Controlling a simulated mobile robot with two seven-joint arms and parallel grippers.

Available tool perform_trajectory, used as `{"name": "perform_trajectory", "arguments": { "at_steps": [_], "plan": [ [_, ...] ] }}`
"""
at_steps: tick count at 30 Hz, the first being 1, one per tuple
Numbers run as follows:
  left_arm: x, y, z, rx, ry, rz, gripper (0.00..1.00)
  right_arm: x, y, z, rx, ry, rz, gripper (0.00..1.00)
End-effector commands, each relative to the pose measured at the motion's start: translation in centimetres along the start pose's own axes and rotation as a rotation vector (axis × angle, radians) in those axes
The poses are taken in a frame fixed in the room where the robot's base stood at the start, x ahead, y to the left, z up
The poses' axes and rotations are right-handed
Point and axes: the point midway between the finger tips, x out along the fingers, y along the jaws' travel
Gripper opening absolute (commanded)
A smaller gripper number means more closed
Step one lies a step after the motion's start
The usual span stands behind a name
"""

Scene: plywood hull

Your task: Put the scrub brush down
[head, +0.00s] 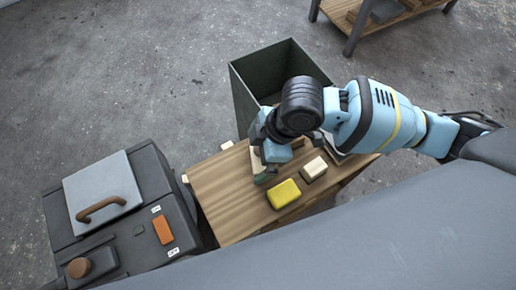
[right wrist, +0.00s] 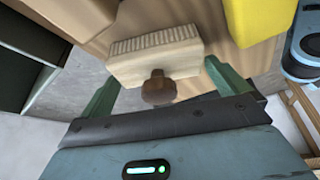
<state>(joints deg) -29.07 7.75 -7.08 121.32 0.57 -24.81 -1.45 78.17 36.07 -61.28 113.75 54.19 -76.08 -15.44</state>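The scrub brush (right wrist: 155,57) is a pale wooden block with a ribbed bristle edge and a brown knob (right wrist: 158,87). In the right wrist view it sits between the two green fingers of my right gripper (right wrist: 160,80), which touch its two ends. In the head view my right gripper (head: 264,162) is low over the wooden table (head: 222,192), and the brush is mostly hidden by it. I cannot tell whether the brush touches the table top. My left gripper is not in view.
A yellow sponge (head: 284,193) and a cream block (head: 314,168) lie right of the gripper. A dark green open bin (head: 245,98) stands behind the table. A dark machine with a grey lid (head: 103,190) stands at left. The table's left front is clear.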

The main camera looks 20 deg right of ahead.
Motion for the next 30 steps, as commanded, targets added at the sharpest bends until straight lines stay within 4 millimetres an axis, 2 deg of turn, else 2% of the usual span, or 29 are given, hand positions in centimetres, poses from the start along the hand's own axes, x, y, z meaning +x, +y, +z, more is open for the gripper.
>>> {"name": "perform_trajectory", "arguments": {
  "at_steps": [4,7,15,21,25,30],
  "plan": [
    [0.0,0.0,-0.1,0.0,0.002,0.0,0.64,-0.5,0.0,-0.1,-0.001,0.001,0.0,1.0],
    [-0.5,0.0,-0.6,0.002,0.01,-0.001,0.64,-1.8,0.0,-0.2,-0.001,0.002,0.002,1.0],
    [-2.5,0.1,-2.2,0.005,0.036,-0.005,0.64,-7.3,0.1,-0.3,0.0,0.001,0.004,1.0],
    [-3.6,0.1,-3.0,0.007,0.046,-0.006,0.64,-10.5,0.1,-0.2,-0.001,0.001,0.003,1.0],
    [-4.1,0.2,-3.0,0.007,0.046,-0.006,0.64,-11.7,0.0,-0.2,-0.001,0.001,0.001,1.0],
    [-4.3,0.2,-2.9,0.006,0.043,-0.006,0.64,-12.3,0.0,-0.1,0.0,0.0,-0.001,1.0]
  ]
}}
